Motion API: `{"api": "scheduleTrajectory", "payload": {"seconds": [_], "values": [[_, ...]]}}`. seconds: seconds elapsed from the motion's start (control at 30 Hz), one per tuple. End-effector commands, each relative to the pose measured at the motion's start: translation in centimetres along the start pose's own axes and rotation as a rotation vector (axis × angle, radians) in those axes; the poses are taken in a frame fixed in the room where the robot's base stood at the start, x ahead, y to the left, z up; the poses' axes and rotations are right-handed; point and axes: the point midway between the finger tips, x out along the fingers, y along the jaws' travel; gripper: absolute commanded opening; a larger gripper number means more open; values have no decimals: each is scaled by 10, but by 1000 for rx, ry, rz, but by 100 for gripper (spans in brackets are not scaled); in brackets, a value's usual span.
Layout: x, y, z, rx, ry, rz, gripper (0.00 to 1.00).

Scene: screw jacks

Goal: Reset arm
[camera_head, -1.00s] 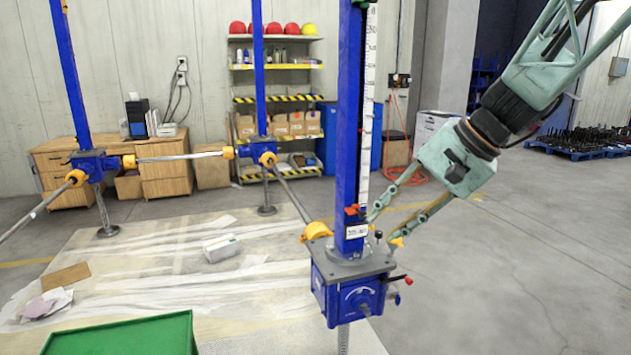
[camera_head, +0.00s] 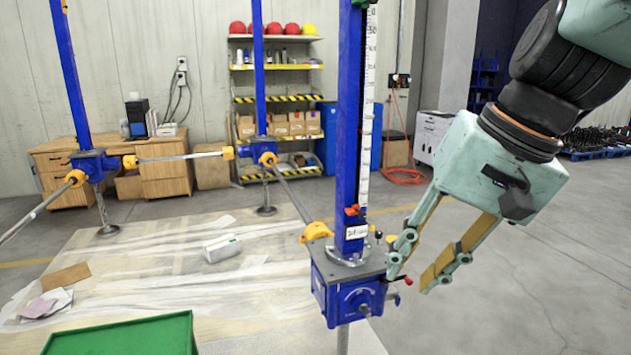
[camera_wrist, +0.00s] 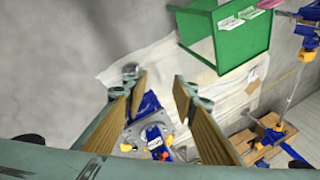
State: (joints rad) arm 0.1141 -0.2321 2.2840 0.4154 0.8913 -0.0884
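My gripper (camera_head: 408,278) is open and empty, in front of and to the right of the nearest screw jack. That jack (camera_head: 350,285) has a blue gearbox, a grey top plate and a tall blue column (camera_head: 348,130) with a white scale. A red-tipped lever (camera_head: 407,281) sticks out at its right side, close to the left finger in the picture; whether they touch I cannot tell. In the wrist view, my gripper (camera_wrist: 157,98) shows two spread fingers with tan pads, and the jack's plate (camera_wrist: 142,130) lies below, between them.
Two more blue jacks (camera_head: 92,165) (camera_head: 265,150) stand behind, joined by shafts with orange couplings. A green bin (camera_head: 120,338) is at the front left. A shelf (camera_head: 275,66) and wooden desk (camera_head: 160,170) line the wall. The floor at right (camera_head: 540,270) is clear.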

Motion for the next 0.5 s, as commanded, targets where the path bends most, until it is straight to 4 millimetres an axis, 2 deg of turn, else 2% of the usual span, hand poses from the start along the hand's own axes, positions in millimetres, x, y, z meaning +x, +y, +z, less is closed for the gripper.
{"api": "scheduleTrajectory", "payload": {"seconds": [0.1, 0.5], "values": [[-8, 7, 21, -39, 10, 30, 25], [-27, 39, 82, -155, 44, 134, 25]]}}
